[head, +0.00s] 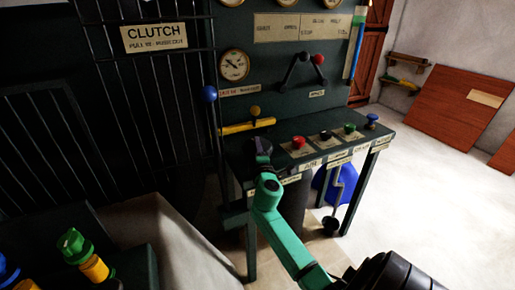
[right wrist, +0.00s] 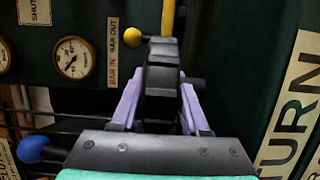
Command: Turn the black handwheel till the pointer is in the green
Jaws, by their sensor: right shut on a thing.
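My right gripper (head: 262,160) is at the left end of the dark control desk. In the right wrist view its purple fingers (right wrist: 160,104) stand on both sides of a dark part, which I take for the black handwheel (right wrist: 162,78), and are shut on it. Most of the wheel is hidden behind the gripper. A round white dial (head: 234,65) with a dark pointer is on the panel above; it also shows in the right wrist view (right wrist: 73,58). My left gripper is not in view.
A blue-knobbed lever (head: 209,93) stands left of the wheel. A yellow bar (head: 247,126) with a yellow ball is behind it. Red (head: 299,142), black (head: 325,135) and green (head: 350,129) buttons sit on the desk to the right. Open floor lies at the right.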

